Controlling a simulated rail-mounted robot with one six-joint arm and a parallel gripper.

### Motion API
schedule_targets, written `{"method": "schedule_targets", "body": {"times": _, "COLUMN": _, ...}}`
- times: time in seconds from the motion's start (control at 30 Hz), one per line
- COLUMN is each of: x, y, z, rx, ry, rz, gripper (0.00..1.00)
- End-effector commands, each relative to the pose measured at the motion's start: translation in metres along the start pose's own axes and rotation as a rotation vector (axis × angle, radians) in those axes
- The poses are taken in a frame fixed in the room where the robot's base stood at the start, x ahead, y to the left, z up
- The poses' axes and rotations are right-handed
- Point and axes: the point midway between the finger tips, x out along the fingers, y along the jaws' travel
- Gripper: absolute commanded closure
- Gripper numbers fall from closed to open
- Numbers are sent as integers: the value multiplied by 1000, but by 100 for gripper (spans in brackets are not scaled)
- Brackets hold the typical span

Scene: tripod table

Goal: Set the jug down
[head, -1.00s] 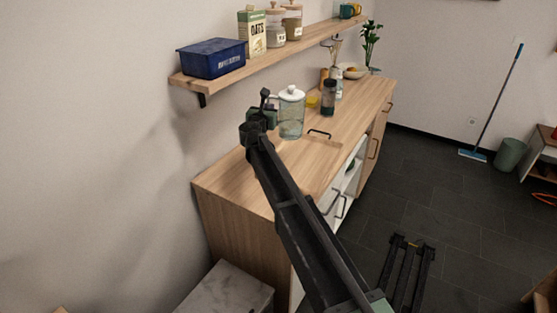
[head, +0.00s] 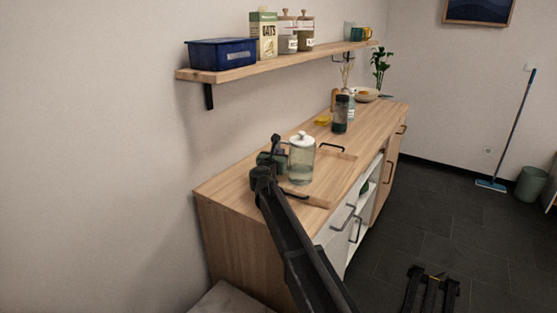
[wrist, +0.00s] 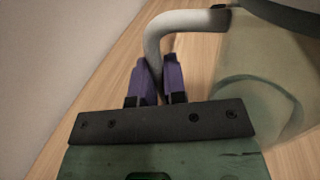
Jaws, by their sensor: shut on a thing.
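The jug (head: 301,162) is clear glass with a white lid and stands upright in the head view, over the near left part of a wooden tray (head: 338,168) with black handles. I cannot tell whether its base touches the tray. My gripper (head: 281,153) is at the jug's left side. In the wrist view, the purple fingers of my gripper (wrist: 160,78) are closed around the lower end of the pale curved handle (wrist: 180,24). The jug's glass body (wrist: 272,80) fills the right side there, partly cut off.
The tray lies on a wooden counter (head: 230,183) along the wall. A dark-lidded jar (head: 341,114), a yellow item (head: 321,121) and a bowl (head: 367,96) stand farther back. Above is a shelf (head: 225,74) with a blue box (head: 222,53). The counter's near left end is bare.

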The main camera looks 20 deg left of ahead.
Motion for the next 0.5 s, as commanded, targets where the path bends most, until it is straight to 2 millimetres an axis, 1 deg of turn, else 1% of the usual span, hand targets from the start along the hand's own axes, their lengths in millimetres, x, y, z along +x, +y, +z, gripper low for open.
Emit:
{"method": "schedule_targets", "body": {"times": 0.1, "x": 0, "y": 0, "z": -4, "rx": -1, "ry": -1, "rz": 0, "gripper": 100}}
{"method": "schedule_targets", "body": {"times": 0.13, "x": 0, "y": 0, "z": -4, "rx": 0, "ry": 0, "rz": 0, "gripper": 86}}
{"method": "schedule_targets", "body": {"times": 0.2, "x": 0, "y": 0, "z": -2, "rx": 0, "ry": 0, "rz": 0, "gripper": 76}}
{"method": "schedule_targets", "body": {"times": 0.3, "x": 0, "y": 0, "z": -2, "rx": 0, "ry": 0, "rz": 0, "gripper": 62}}
{"method": "schedule_targets", "body": {"times": 0.5, "x": 0, "y": 0, "z": -2, "rx": 0, "ry": 0, "rz": 0, "gripper": 62}}
